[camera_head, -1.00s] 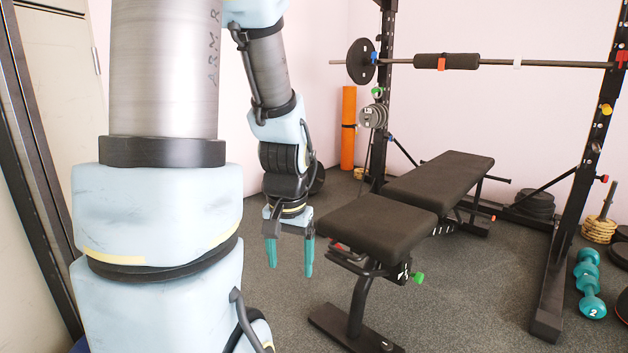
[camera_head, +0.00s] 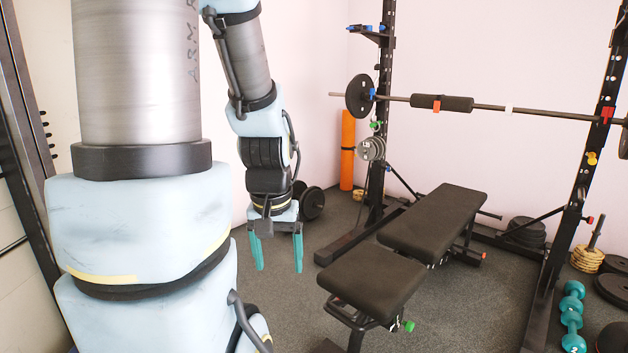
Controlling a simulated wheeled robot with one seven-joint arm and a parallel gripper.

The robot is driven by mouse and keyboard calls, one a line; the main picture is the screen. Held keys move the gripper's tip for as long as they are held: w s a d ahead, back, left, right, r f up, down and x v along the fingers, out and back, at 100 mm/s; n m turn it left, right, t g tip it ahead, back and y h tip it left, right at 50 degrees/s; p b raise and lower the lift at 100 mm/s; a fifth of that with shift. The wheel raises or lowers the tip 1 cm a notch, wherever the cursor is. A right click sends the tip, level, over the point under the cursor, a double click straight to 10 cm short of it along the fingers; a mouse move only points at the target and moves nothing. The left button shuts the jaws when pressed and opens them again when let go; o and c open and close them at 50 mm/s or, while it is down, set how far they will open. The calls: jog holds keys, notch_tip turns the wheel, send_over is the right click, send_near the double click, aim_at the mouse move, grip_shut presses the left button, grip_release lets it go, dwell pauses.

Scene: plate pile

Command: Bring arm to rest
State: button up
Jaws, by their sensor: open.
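My gripper (camera_head: 278,254) hangs from my arm left of the middle of the picture. Its two teal fingers point down and stand apart, with nothing between them. The gripper is above the dark floor (camera_head: 275,325), to the left of the black bench (camera_head: 375,282) and apart from it in the picture. My arm comes down from the top edge, and its upper part is out of view.
A rack (camera_head: 570,245) holds a barbell (camera_head: 540,111) across the back right. Teal dumbbells (camera_head: 572,318) and weight plates (camera_head: 612,290) lie at right. An orange roll (camera_head: 347,150) stands by the wall, near a dark dumbbell (camera_head: 312,203). Some floor left of the bench is clear.

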notch_tip(320, 180, up, 19)
jog(key=p, duration=1.6)
jog(key=shift+f, duration=0.2)
